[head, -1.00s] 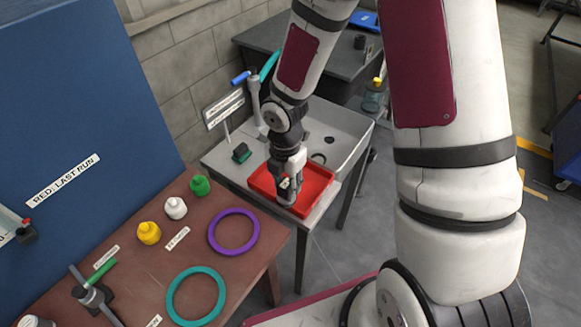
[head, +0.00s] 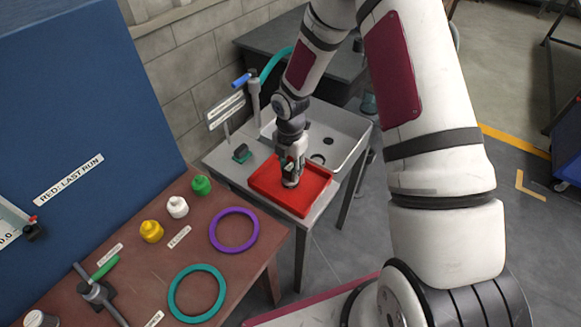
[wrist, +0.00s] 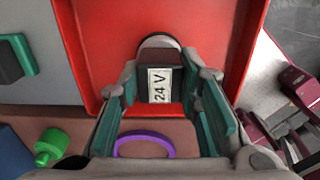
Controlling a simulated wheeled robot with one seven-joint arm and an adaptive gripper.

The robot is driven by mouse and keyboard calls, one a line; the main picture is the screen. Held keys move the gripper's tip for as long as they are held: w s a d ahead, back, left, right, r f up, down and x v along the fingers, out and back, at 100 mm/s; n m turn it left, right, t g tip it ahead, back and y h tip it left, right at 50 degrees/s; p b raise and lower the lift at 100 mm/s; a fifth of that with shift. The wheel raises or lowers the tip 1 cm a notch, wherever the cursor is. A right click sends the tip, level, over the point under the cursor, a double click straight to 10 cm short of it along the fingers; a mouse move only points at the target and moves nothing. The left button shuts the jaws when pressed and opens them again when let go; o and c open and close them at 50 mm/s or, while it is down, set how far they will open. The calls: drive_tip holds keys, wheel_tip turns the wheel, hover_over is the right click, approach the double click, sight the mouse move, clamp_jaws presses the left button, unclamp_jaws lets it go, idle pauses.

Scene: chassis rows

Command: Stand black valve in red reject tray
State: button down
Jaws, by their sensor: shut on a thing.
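The red reject tray (head: 310,206) sits on the grey sink table, and its floor and walls fill much of the wrist view (wrist: 100,35). My gripper (head: 291,172) points down inside the tray outline in the head view. In the wrist view my gripper (wrist: 160,88) is shut on the black valve (wrist: 145,88), which has a white "24 V" label and a rounded grey end. The teal finger pads stand on either side of it. The valve's lower end is mostly hidden, and I cannot tell whether it touches the tray floor.
A green-and-black block (head: 241,153) lies left of the tray, near a sign and tap. The sink basin (head: 345,140) is behind. The brown table in front holds green, white and yellow bottles, a purple ring (head: 234,230) and a teal ring (head: 196,293).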

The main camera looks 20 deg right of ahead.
drive_tip(key=shift+f, duration=0.1)
drive_tip(key=c, duration=1.2)
unclamp_jaws()
